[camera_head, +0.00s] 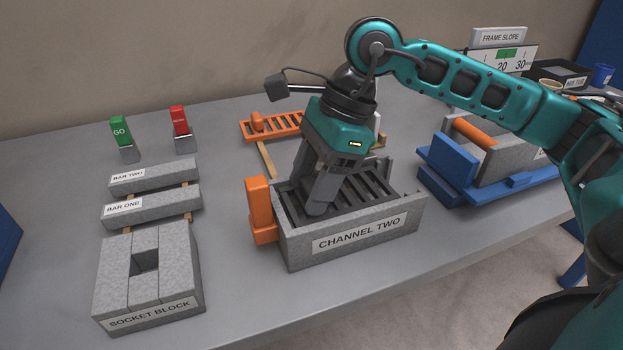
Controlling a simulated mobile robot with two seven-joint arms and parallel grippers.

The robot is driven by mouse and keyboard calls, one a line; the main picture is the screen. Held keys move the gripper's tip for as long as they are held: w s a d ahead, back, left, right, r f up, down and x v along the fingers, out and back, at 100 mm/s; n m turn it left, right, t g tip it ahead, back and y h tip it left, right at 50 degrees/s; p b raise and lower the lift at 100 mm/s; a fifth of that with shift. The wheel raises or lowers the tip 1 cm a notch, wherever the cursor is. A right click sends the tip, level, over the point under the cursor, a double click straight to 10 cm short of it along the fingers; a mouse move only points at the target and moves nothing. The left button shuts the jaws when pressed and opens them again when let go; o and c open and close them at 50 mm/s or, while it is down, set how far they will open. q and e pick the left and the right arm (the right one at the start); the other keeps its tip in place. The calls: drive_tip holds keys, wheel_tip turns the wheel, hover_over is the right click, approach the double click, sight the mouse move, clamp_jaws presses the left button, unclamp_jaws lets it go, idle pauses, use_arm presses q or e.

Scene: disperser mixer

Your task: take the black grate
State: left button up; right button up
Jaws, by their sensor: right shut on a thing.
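The black grate (366,195) is a dark slatted plate lying in the top of the grey stone trough labelled CHANNEL TWO (350,240). I cannot tell whether it rests on the trough or is slightly raised. My right gripper (317,207) points down over the left part of the grate and is shut on it. The fingers and wrist hide part of the grate's left and back slats. My left gripper is out of view.
An orange block (260,205) stands at the trough's left end. An orange grate (272,126) lies behind. The socket block (150,280), two stone bars (153,205) and GO block (121,132) are left. A blue fixture (450,165) stands right. The front table is clear.

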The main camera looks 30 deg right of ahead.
drive_tip(key=c, duration=0.3)
drive_tip(key=shift+s, duration=0.1)
idle(0.5)
